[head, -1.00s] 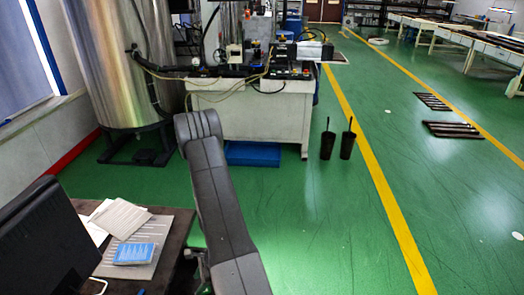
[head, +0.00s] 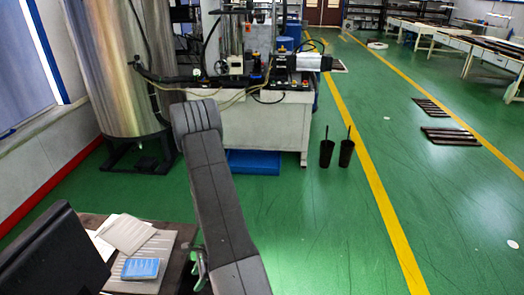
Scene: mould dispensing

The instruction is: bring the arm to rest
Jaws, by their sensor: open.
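A grey padded link of my arm (head: 213,185) rises from the bottom edge of the head view and ends in a rounded joint (head: 195,115) in front of the white workbench. The rest of the arm beyond that joint cannot be made out. My gripper is not in view, so its jaws and anything near them do not show.
A steel tank (head: 115,65) stands at the left. The workbench (head: 265,125) carries machinery and cables, with a blue box (head: 253,162) below. Two black containers (head: 336,153) stand on the floor. A monitor (head: 50,255) and blue booklet (head: 140,268) are nearby.

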